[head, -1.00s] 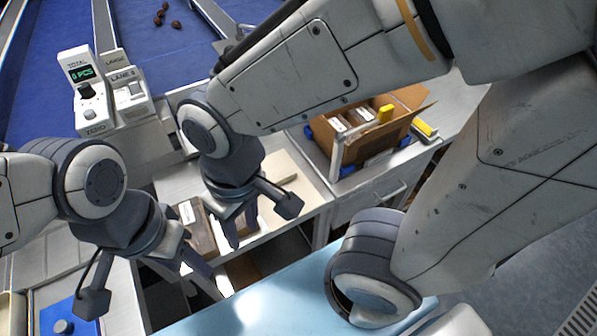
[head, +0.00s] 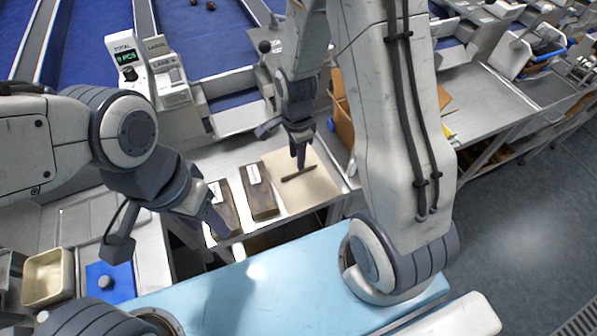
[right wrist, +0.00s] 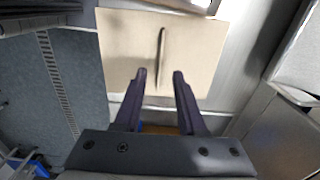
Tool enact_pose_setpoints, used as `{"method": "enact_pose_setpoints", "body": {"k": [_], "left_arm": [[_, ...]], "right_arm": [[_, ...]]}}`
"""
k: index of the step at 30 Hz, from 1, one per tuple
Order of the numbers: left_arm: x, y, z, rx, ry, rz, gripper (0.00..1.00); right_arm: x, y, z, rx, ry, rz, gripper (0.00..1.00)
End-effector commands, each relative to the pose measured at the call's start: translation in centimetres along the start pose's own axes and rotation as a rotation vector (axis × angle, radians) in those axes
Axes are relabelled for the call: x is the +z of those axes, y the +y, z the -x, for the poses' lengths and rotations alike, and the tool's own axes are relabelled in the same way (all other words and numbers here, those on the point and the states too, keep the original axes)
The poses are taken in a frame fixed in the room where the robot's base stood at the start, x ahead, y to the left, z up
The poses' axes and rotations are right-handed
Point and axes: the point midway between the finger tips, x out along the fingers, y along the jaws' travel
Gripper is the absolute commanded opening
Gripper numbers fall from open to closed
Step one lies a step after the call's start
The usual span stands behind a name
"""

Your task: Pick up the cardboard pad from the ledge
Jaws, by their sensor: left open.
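The cardboard pad (head: 318,190) is a flat beige square with a thin dark raised strip across its middle. It lies on the light ledge, right of two dark boxes. It fills the top of the right wrist view (right wrist: 120,50), its strip running lengthwise between the fingers in the picture. My right gripper (head: 297,158) is over the pad, pointing down; its two fingers (right wrist: 160,76) are apart with nothing gripped. Whether the fingertips touch the pad I cannot tell.
Two dark boxes with white labels, a left one (head: 223,210) and a right one (head: 259,192), lie beside the pad. A cardboard carton (head: 342,118) is partly hidden behind my right arm. A counter display (head: 126,58) stands behind. A beige bin (head: 46,278) is at far left.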

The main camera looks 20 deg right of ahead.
Motion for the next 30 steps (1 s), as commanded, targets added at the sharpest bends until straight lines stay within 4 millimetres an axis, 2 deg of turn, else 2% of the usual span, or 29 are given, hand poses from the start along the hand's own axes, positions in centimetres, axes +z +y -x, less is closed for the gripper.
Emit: {"method": "enact_pose_setpoints", "body": {"k": [7,15,25,26,28,29,30], "left_arm": [[0.0,0.0,0.6,0.0,0.0,0.0,0.5],[-0.1,0.1,1.3,0.0,0.0,0.001,0.5],[-0.1,0.1,1.3,0.0,0.0,0.001,0.5],[-0.1,0.1,1.3,0.0,0.0,0.001,0.5],[-0.1,0.1,1.3,0.0,0.0,0.001,0.5],[-0.1,0.1,1.3,0.0,0.0,0.001,0.5],[-0.1,0.1,1.3,0.0,0.0,0.001,0.5]], "right_arm": [[0.4,0.1,-1.8,0.004,0.0,0.004,0.4],[0.8,0.0,-5.2,0.003,0.0,0.002,0.4],[0.8,-0.1,-5.9,-0.001,0.0,0.003,0.4],[0.8,-0.1,-5.9,-0.001,0.0,0.003,0.32],[0.8,-0.1,-5.9,-0.001,0.0,0.003,0.06],[0.8,-0.1,-5.9,-0.001,0.0,0.003,0.0],[0.8,-0.1,-5.9,-0.001,0.0,0.003,0.0]]}}
